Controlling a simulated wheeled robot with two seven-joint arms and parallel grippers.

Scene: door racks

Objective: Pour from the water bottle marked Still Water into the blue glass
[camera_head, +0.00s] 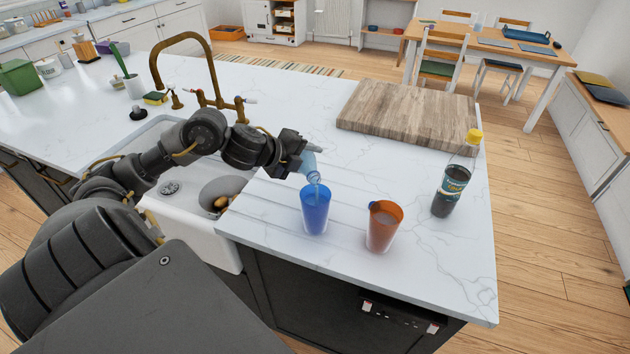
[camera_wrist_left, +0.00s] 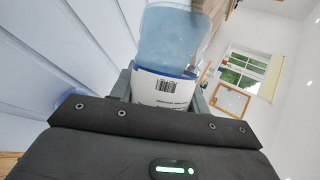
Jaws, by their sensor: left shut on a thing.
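My left gripper (camera_head: 297,158) is shut on a pale blue water bottle (camera_head: 309,163), which is tilted with its mouth down at the rim of the blue glass (camera_head: 316,214). The glass stands upright on the counter. I cannot tell whether the bottle mouth touches the rim or how much water is in the glass. In the left wrist view the bottle (camera_wrist_left: 170,38) shows clear blue plastic and a white label with a barcode between the fingers; its brand text is not readable. My right gripper is not in view.
An orange glass (camera_head: 384,228) holding some liquid stands right of the blue glass. A yellow-capped bottle (camera_head: 456,178) of dark liquid stands farther right. A wooden board (camera_head: 410,115) lies behind. The sink (camera_head: 190,225) and brass tap (camera_head: 205,75) are to the left.

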